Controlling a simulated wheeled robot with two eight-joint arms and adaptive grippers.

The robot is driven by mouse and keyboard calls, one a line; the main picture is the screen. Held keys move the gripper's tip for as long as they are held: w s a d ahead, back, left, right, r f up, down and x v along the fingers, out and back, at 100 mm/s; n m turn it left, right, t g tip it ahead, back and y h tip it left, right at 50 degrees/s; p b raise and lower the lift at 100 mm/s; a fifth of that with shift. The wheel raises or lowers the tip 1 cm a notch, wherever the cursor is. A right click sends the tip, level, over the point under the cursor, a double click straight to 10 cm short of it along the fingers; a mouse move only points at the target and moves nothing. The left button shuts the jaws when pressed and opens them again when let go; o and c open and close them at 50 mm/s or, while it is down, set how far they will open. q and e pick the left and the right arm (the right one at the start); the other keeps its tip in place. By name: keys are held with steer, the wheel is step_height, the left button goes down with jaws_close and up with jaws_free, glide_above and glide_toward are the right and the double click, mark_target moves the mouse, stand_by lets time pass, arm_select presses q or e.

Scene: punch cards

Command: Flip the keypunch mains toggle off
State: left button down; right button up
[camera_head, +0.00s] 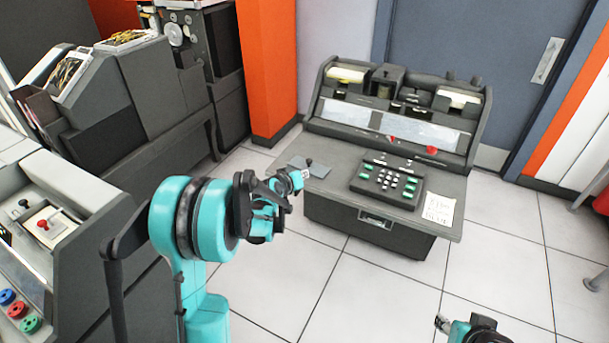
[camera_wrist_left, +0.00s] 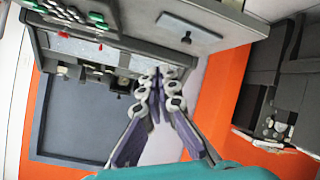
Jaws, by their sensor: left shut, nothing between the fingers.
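The keypunch (camera_head: 330,208) is a dark grey desk machine in the middle of the head view. A small black toggle (camera_head: 308,162) stands on a grey plate (camera_head: 318,169) at the left end of its desk top. The toggle also shows in the wrist view (camera_wrist_left: 186,38), beyond the fingertips; I cannot tell which position it is in. My left gripper (camera_head: 298,180) is shut and empty, just left of and in front of the plate, apparently apart from the toggle. Its fingers show in the wrist view (camera_wrist_left: 158,78). My right gripper (camera_head: 442,323) is partly visible at the bottom edge.
A button keypad (camera_head: 388,182) and a paper note (camera_head: 438,208) lie on the desk, with red knobs (camera_head: 431,150) behind. An orange pillar (camera_head: 268,65) stands behind left. Grey machines (camera_head: 160,88) fill the left side. Tiled floor (camera_head: 390,285) is clear in front.

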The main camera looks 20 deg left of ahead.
arm_select(q)
steer(key=shift+s+d+r, duration=0.6)
steer(key=shift+r, duration=0.05)
steer(key=s+d+r+m+g, duration=0.1)
steer(key=s+d+r, duration=0.25)
steer(key=s, duration=0.35)
steer(key=s+d+r+m+g, duration=0.2)
steer(key=s+d+r, duration=0.1)
steer(key=s+d, duration=0.3)
steer(key=s+f+m+g, duration=0.1)
steer(key=s, duration=1)
steer(key=s+d+f+m+g, duration=0.1)
steer(key=s+f, duration=0.1)
steer(key=s, duration=0.9)
steer(key=shift+d+y, duration=0.25)
steer(key=shift+y, duration=0.05)
steer(key=shift+w+r, duration=0.1)
